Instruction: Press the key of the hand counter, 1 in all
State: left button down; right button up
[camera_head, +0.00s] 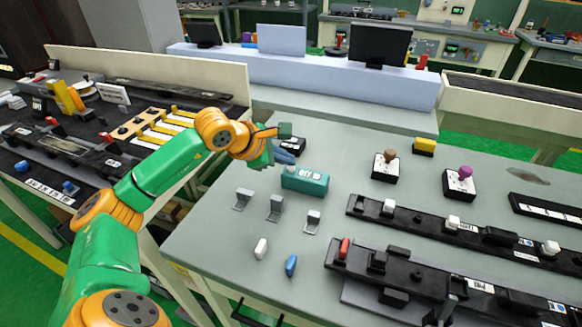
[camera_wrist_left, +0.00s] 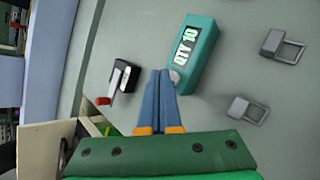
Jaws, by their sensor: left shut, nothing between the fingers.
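The hand counter appears to be the teal box (camera_head: 305,180) with a lit display, lying on the grey table; it also shows in the left wrist view (camera_wrist_left: 196,55). A round grey knob, apparently its key (camera_wrist_left: 174,76), sits at the end of the box nearest my gripper. My left gripper (camera_head: 285,156) has its blue fingers together and empty. In the left wrist view the fingertips (camera_wrist_left: 160,73) are right beside the knob; whether they touch it I cannot tell. My right gripper is not in view.
A black box (camera_wrist_left: 124,76) with a red-tipped lever stands left of the fingers in the wrist view. Several grey metal clips (camera_head: 275,207) lie in front of the counter. Two joystick boxes (camera_head: 385,168) and long black rails (camera_head: 440,228) stand to the right.

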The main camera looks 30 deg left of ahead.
pick_arm(q)
jog(key=shift+f+b, duration=0.35)
jog(key=shift+r, duration=0.15)
dwell(0.4)
jog(key=shift+r+p, duration=0.75)
notch_tip(320, 180, up, 5)
jog(key=p, duration=0.4)
dwell(0.5)
